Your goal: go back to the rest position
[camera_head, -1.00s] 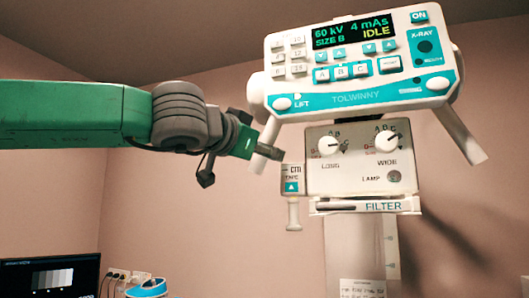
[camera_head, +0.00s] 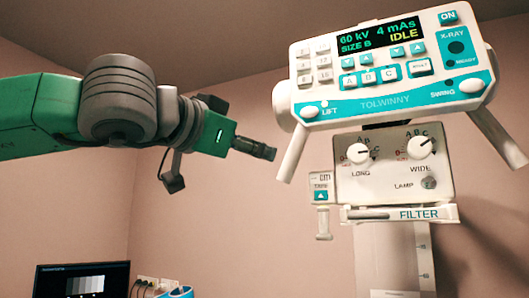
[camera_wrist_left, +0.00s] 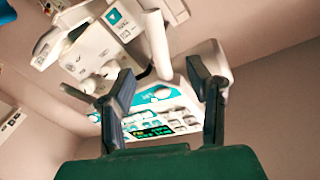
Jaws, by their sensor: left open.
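My left gripper (camera_head: 255,148) is in the middle of the head view, at the end of my green and grey arm. It points right toward the X-ray unit, with a visible gap between it and the white left handle (camera_head: 291,155). In the left wrist view my left gripper (camera_wrist_left: 165,88) has its two dark fingers spread apart with nothing held. The unit's control panel (camera_head: 392,65) shows behind and between them, upside down. My right gripper is not in view.
The panel display (camera_head: 381,38) reads 60 kV, 4 mAs, SIZE B, IDLE. Below are the knob box (camera_head: 392,168), a FILTER slot (camera_head: 400,214) and a tape handle (camera_head: 322,205). A monitor (camera_head: 83,280) stands at the lower left. Open air lies below my arm.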

